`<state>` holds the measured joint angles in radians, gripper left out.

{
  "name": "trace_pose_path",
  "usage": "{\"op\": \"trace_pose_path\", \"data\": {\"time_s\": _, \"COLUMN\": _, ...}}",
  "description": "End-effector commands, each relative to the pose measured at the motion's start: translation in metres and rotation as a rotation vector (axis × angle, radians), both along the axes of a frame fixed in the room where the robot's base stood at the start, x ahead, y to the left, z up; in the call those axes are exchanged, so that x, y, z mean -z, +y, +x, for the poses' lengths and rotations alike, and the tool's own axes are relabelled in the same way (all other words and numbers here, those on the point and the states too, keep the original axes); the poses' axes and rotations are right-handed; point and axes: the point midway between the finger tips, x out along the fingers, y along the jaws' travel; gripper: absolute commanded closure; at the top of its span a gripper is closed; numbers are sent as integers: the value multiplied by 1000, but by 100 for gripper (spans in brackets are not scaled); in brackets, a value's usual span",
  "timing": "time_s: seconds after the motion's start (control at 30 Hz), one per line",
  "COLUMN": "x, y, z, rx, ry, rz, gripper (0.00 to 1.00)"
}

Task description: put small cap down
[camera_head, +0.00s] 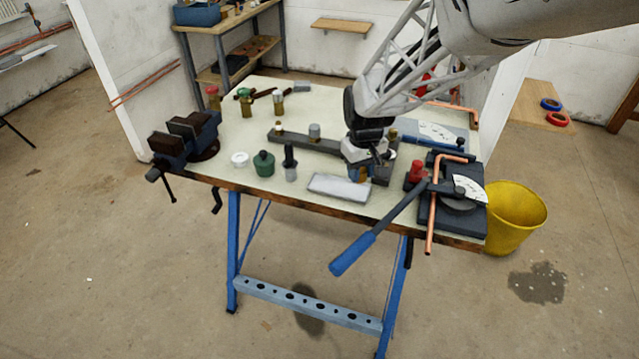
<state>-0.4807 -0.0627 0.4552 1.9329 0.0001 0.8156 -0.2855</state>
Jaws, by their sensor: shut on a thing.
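My gripper (358,172) is low over the right half of the workbench (230,130), at the right part of a dark bar. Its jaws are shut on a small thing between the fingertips. I take this for the small cap, but it is too small and too covered by the gripper to tell its shape. I cannot tell whether it touches anything below. A dark bar (295,141) lies across the bench and bears a small white-topped piece (278,128) and a grey cylinder (314,131). A pale flat tray (338,188) lies in front, near the bench edge.
A vise (185,140) is at the left corner. A white roll (239,159), green container (264,164) and dark bottle (290,163) stand at the front left. A pipe bender (458,200) with a long blue handle (352,253) fills the right.

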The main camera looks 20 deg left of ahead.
Motion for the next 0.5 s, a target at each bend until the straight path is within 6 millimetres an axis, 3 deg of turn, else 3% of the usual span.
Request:
{"op": "trace_pose_path", "data": {"time_s": 0.2, "x": 15, "y": 21, "z": -51, "rx": -111, "ry": 1, "rz": -1, "gripper": 97}}
{"op": "trace_pose_path", "data": {"time_s": 0.5, "x": 25, "y": 32, "z": -87, "rx": -189, "ry": 0, "rz": 0, "gripper": 97}}
